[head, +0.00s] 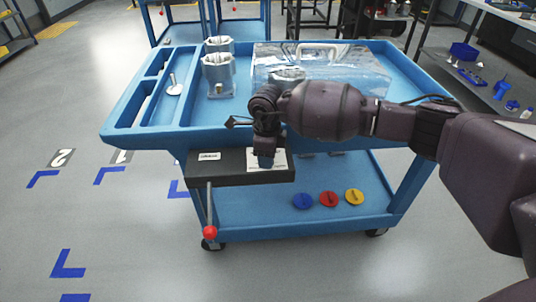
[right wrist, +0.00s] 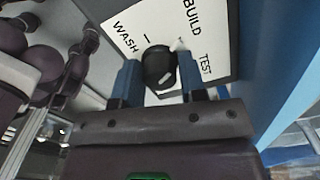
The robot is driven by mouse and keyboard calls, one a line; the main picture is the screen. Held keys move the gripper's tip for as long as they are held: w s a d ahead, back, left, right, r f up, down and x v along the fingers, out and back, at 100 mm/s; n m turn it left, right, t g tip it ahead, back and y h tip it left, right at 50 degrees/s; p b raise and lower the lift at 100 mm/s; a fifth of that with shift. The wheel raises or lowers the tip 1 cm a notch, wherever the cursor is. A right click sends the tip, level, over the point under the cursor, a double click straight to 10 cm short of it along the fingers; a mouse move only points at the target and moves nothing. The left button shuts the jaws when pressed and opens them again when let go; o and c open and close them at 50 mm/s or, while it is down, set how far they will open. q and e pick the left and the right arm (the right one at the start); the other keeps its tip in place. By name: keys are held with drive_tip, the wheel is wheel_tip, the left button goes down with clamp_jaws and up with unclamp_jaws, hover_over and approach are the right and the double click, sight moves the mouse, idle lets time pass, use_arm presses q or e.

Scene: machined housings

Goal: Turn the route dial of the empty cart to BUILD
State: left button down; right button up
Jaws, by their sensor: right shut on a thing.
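The route dial is a black knob (right wrist: 158,62) on a white plate (right wrist: 124,22) lettered WASH, BUILD and TEST, seen in the right wrist view. My right gripper (right wrist: 160,80) has its two blue fingers on either side of the knob, shut on it. A white mark shows on the knob's near part; a pale tab lies by its upper right edge, toward BUILD. I cannot tell the exact setting. In the head view, my right gripper (head: 265,161) reaches down to the dark box (head: 236,177) on the blue cart's (head: 140,117) front and hides the knob. My left gripper is not in view.
Metal housings (head: 218,75) and a clear lidded case (head: 345,70) stand on the cart's top. A red-tipped lever (head: 210,232) hangs from the box. Blue, red and yellow discs (head: 329,199) lie on the lower shelf. The floor at left is open, with blue corner marks.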

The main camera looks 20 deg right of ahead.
idle(0.4)
drive_tip(key=o, duration=0.9)
drive_tip(key=shift+r, duration=0.35)
wheel_tip(320, 180, up, 10)
drive_tip(key=shift+r+p, duration=0.1)
drive_tip(key=shift+p, duration=0.95)
